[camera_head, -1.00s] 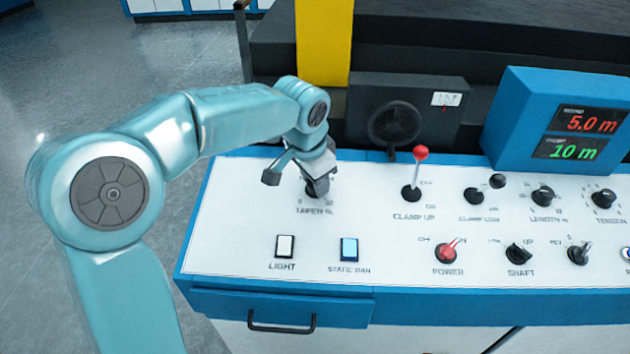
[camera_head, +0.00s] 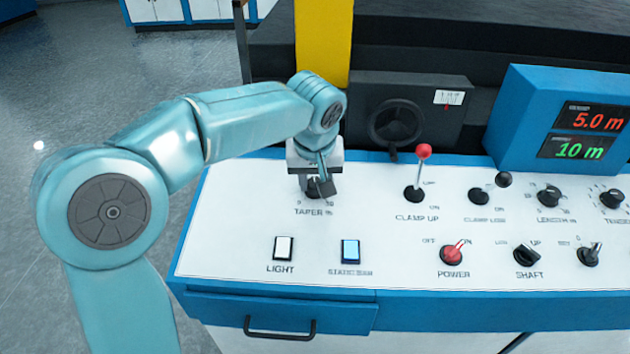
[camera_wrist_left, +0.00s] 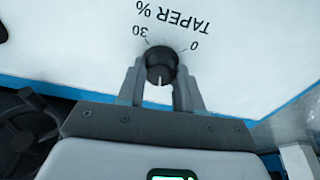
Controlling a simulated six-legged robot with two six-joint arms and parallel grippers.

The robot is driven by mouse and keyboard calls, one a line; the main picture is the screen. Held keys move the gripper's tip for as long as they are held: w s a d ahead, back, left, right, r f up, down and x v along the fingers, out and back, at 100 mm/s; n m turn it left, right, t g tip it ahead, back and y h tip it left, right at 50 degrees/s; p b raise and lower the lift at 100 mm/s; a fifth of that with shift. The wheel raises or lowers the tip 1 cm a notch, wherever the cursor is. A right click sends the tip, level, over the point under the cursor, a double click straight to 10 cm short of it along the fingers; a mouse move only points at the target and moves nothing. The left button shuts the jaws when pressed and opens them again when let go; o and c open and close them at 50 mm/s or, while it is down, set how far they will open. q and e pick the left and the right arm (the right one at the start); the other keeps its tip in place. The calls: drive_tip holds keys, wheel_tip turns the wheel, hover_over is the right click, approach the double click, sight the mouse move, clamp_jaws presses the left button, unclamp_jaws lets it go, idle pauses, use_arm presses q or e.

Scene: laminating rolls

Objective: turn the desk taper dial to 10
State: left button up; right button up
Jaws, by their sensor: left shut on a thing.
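The taper dial is a black knob (camera_wrist_left: 160,66) with a white pointer line, under the label TAPER % with marks 0 and 30, upside down in the left wrist view. The pointer line points down in that view, toward my gripper. In the head view the dial (camera_head: 320,187) is at the panel's left end, partly hidden by my gripper. My left gripper (camera_head: 315,182) is over it from above. In the left wrist view its two fingers (camera_wrist_left: 160,82) stand on either side of the knob, shut on it. My right gripper is in neither view.
A red-knobbed clamp lever (camera_head: 423,152) stands right of the dial. The light switch (camera_head: 283,248) and static bar switch (camera_head: 350,251) sit nearer the front edge. A black handwheel (camera_head: 395,124) is behind the panel. A blue display box (camera_head: 520,110) stands at right.

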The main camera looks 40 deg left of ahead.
use_arm(q)
drive_tip(key=n, duration=0.3)
drive_tip(key=n+b, duration=0.1)
drive_tip(key=n, duration=0.2)
drive_tip(key=shift+g+y, duration=0.3)
idle(0.4)
drive_tip(key=o, duration=1)
drive_tip(key=shift+o, duration=0.2)
drive_tip(key=p+v, duration=0.3)
drive_tip(key=v, duration=1.3)
drive_tip(key=shift+r, duration=0.15)
